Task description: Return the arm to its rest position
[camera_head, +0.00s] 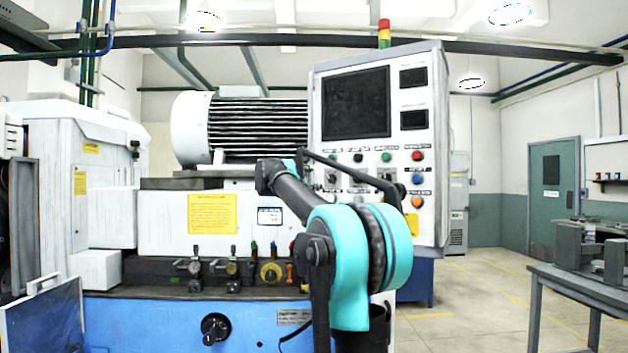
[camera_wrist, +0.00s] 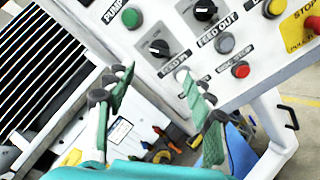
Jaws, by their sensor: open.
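My arm (camera_head: 350,265), teal and black, rises in front of the grinding machine (camera_head: 160,222) in the head view, its elbow bent and its far link reaching toward the control panel (camera_head: 440,130). My gripper is not clearly visible in the head view. In the wrist view my gripper (camera_wrist: 155,74) has its two green-padded fingers spread apart with nothing between them. Behind the fingers is the panel face, with black knobs and green, grey and red buttons. I cannot tell the exact gap between fingertips and panel.
The motor (camera_head: 245,125) sits behind. A grey table (camera_head: 580,285) with dark blocks stands at right. Open floor (camera_head: 470,290) lies between machine and table.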

